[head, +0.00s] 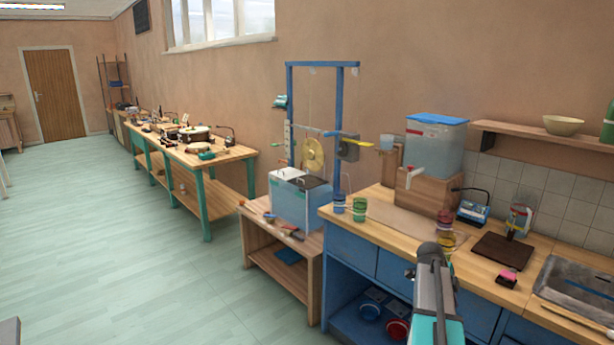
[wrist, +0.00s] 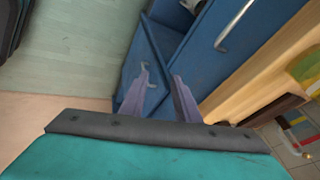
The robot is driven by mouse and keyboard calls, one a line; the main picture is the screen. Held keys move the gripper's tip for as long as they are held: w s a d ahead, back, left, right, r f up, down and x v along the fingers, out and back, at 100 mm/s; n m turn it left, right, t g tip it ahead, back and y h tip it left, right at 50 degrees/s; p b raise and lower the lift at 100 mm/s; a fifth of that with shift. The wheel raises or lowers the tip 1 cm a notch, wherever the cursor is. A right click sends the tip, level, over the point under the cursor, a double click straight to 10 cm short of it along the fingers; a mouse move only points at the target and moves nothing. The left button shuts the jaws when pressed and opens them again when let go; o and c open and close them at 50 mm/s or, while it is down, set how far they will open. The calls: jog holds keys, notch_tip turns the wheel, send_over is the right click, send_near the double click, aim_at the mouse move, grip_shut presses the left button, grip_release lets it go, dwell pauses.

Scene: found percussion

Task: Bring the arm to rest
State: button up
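My arm (head: 433,295) rises from the bottom of the head view, teal and grey, in front of the blue cabinets. Its grey upper end is near the worktop's front edge in the picture. I cannot make out the fingers there. In the wrist view my gripper (wrist: 160,76) shows two purple-grey fingers with a clear gap between them. It is open, and nothing is held between the fingers. Behind the fingers are blue cabinet fronts (wrist: 205,62); I cannot tell how far off they are.
The wooden worktop (head: 385,222) carries glasses, a water tank (head: 436,145), a dark board (head: 503,252) and a metal sink (head: 578,283). A low wooden table (head: 258,232) with a clear box stands left of the cabinets. The pale green floor (head: 110,240) is open at left.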

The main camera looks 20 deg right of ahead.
jog(key=w+a+f+n+y, duration=0.2)
jog(key=a+f+n, duration=0.4)
jog(key=a+f, duration=1.6)
jog(key=s+a+f+n+g+y, duration=0.1)
jog(key=s+a+f+n, duration=0.25)
jog(key=a, duration=0.45)
jog(key=s+a+f+n+g, duration=0.15)
jog(key=s+a+f, duration=0.3)
jog(key=a, duration=0.45)
jog(key=s+a+f+n+g+y, duration=0.1)
jog(key=s+a+f+n, duration=0.3)
jog(key=s+a+n, duration=0.3)
jog(key=s+a+f+n+g+y, duration=0.1)
jog(key=s+a+f+n, duration=0.2)
jog(key=s+a+n, duration=0.4)
jog(key=shift+s+a+f+n, duration=0.3)
jog(key=shift+s+f+n, duration=0.1)
jog(key=shift+s+n, duration=1.65)
jog(key=shift+s+m, duration=0.15)
jog(key=shift+m, duration=0.1)
